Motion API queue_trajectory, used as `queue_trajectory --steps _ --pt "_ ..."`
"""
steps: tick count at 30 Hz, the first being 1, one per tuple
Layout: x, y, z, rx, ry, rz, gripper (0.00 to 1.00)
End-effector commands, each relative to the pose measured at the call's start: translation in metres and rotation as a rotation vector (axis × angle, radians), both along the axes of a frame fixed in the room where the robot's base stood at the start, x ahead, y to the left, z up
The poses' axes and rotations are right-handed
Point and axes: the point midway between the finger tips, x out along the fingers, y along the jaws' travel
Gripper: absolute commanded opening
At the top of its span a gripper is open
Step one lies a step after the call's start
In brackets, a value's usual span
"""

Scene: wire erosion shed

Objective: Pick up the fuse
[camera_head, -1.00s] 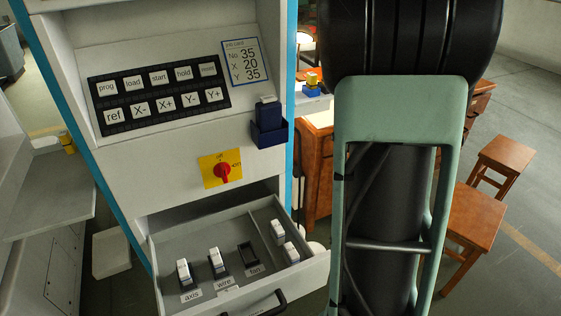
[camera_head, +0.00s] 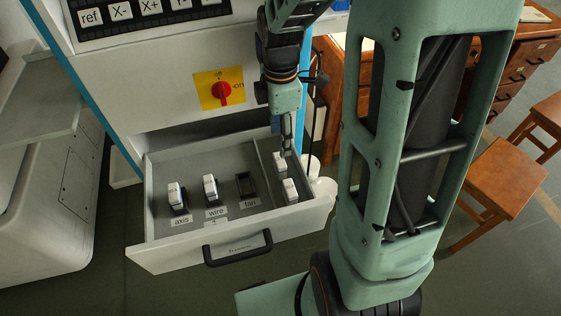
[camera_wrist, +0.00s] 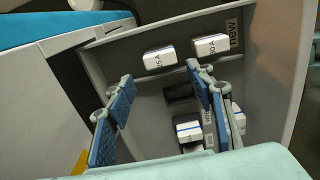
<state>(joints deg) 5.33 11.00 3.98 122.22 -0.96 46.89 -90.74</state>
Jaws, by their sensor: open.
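Two loose white fuses lie in the right compartment of the open drawer, a rear one (camera_head: 280,162) and a front one (camera_head: 290,190). In the wrist view they are a left fuse (camera_wrist: 160,58) and a right fuse (camera_wrist: 210,44), with small print hard to read. Two more fuses stand in holders, one at "axis" (camera_head: 177,196) and one at "wire" (camera_head: 211,189). The "fan" holder (camera_head: 245,185) is empty. My gripper (camera_head: 286,150) is open, pointing down just above the rear loose fuse. In the wrist view its blue-padded fingertips (camera_wrist: 160,78) stand apart, with the left fuse beyond them.
The drawer (camera_head: 140,205) has raised walls and a divider (camera_head: 264,175) beside the loose fuses. A "new" label (camera_wrist: 233,33) is at the compartment's end. The cabinet front with a red switch (camera_head: 222,93) rises behind. Wooden stools (camera_head: 500,175) stand at right.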

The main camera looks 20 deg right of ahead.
Motion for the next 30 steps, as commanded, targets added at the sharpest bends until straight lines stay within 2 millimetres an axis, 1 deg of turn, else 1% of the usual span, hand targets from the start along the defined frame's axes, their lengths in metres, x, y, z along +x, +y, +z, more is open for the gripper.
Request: queue_trajectory --steps 1,6,14,18,21,24,30 --pt "-0.001 0.001 -0.009 0.002 0.004 0.001 0.49" --pt "-0.001 0.001 -0.037 0.001 0.004 0.002 0.49" --pt "0.0 0.001 -0.059 -0.001 0.002 0.001 0.49" --pt "0.0 0.002 -0.082 -0.001 0.003 0.001 0.49" --pt "0.0 0.002 -0.095 -0.001 0.002 0.001 0.49" --pt "0.0 0.002 -0.102 -0.001 0.001 0.001 0.49" --pt "0.001 0.002 -0.102 -0.001 -0.001 0.0 0.49"
